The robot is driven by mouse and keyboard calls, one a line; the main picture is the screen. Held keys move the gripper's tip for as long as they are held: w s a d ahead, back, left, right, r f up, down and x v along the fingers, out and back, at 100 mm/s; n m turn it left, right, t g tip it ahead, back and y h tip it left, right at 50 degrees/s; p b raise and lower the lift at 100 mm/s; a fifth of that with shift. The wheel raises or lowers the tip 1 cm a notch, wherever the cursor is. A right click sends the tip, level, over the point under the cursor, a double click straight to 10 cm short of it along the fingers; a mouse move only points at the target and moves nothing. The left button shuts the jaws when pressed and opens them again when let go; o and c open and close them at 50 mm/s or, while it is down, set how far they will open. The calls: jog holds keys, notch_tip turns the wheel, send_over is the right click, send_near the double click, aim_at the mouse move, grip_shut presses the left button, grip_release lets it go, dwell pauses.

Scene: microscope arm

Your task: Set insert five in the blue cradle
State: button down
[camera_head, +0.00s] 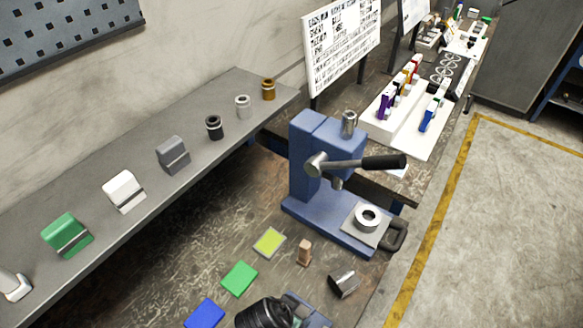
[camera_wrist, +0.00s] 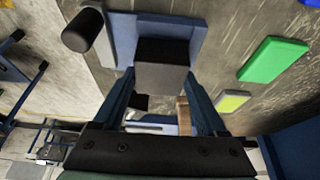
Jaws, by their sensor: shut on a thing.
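My gripper (camera_wrist: 160,85) is shut on a dark grey block-like piece (camera_wrist: 162,70), which sits between the blue fingertips.
A blue press (camera_head: 318,165) with a black handle stands behind the gripper, a ring on its plate. A small brown block (camera_head: 305,252), a green pad (camera_head: 239,278) and a yellow-green pad (camera_head: 269,242) lie nearby. A grey shelf (camera_head: 140,225) holds several pieces.

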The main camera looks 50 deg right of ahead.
jog(key=shift+w+d+f, duration=0.1)
jog(key=shift+w+f, duration=0.05)
jog(key=shift+f, duration=0.25)
jog(key=shift+f, duration=0.1)
grip_release()
jog(key=shift+f, duration=0.2)
jog(key=v, duration=1.2)
jog(key=shift+r+b, duration=0.2)
jog(key=shift+b, duration=0.15)
